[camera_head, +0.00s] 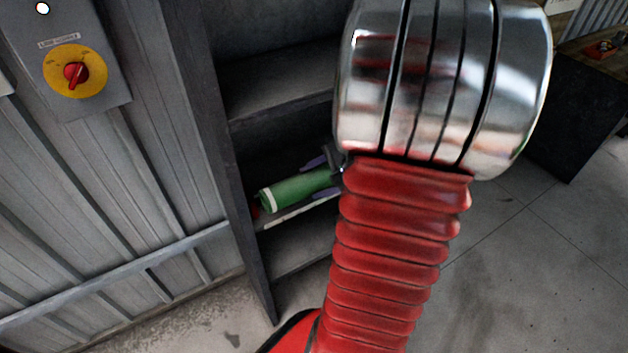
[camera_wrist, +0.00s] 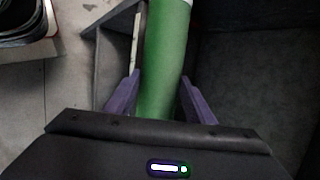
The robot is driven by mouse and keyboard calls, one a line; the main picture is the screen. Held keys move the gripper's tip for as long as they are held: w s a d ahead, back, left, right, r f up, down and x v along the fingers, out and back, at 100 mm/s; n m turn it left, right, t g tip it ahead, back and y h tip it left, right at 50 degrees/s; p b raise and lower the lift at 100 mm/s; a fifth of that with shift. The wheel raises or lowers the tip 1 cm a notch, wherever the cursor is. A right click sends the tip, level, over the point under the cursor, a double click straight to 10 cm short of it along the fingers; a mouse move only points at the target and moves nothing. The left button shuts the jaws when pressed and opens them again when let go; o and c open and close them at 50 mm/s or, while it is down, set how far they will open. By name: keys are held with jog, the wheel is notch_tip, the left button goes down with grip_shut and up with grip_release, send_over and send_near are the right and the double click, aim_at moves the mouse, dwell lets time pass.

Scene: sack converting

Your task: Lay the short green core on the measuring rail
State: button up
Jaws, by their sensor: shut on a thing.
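The green core (camera_head: 296,189) is a green cylinder with a pale band near its left end. It shows in the head view in front of the shelf unit, and part of it is hidden behind my arm. I cannot make out the measuring rail for certain in either view.
A dark shelf unit (camera_head: 277,87) with several levels stands behind the core. A grey box with a red and yellow switch (camera_head: 75,73) hangs on the corrugated wall at left. A dark bench (camera_head: 577,100) stands at upper right. Open concrete floor (camera_head: 520,270) lies at right.

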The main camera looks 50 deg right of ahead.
aim_at(324, 167)
jog(key=shift+w, duration=0.15)
jog(key=shift+w+d+f, duration=0.5)
jog(key=shift+w+d, duration=0.85)
jog(key=shift+w, duration=3.2)
jog(key=shift+f, duration=2.7)
jog(key=shift+a+f, duration=0.2)
jog(key=shift+a, duration=0.2)
jog(key=shift+a+f, duration=0.1)
jog(key=o, duration=1.4)
jog(key=shift+a, duration=0.1)
jog(key=v, duration=0.9)
jog(key=d+v, duration=0.1)
jog(key=v, duration=0.4)
jog(key=shift+w+r, duration=0.2)
jog(key=shift+r, duration=0.1)
